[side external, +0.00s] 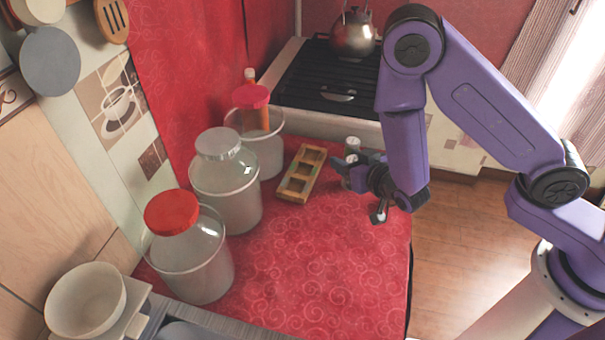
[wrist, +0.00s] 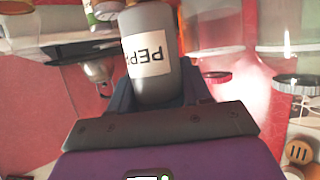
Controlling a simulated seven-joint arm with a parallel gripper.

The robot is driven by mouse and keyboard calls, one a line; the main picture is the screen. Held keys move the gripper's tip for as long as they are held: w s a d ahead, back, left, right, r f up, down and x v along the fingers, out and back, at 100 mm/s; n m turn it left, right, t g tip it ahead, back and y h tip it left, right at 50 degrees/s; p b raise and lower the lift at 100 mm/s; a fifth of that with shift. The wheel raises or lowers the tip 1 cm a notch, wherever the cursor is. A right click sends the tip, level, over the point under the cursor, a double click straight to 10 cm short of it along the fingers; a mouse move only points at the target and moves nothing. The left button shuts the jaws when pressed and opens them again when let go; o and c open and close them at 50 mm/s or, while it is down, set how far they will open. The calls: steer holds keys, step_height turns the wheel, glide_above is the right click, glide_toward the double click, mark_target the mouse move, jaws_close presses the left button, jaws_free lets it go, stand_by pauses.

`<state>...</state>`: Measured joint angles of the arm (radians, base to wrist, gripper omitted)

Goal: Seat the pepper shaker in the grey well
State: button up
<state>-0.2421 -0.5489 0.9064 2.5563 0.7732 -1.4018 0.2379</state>
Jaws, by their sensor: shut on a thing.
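The pepper shaker (wrist: 150,50) is a grey cylinder with a white label reading "PEP", upside down in the wrist view. My gripper (wrist: 158,95) is shut on it, with a dark finger on each side. A wooden rack (side external: 285,192) with a row of square wells lies on the red counter, just left of my gripper. The wells look empty, and I cannot tell which is grey.
Three large jars stand left of the rack: one with a red lid (side external: 171,212), one with a pale lid (side external: 218,142), and a smaller red-lidded one (side external: 249,95). A stove (side external: 318,78) with a kettle (side external: 353,35) is behind. The front counter (side external: 310,260) is clear.

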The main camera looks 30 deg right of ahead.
step_height(320, 180, up, 4)
steer(key=a, duration=0.3)
glide_above(293, 185)
step_height(293, 185, down, 10)
steer(key=shift+f, duration=1.65)
steer(key=shift+f, duration=0.1)
steer(key=o, duration=1.1)
steer(key=shift+c, duration=0.2)
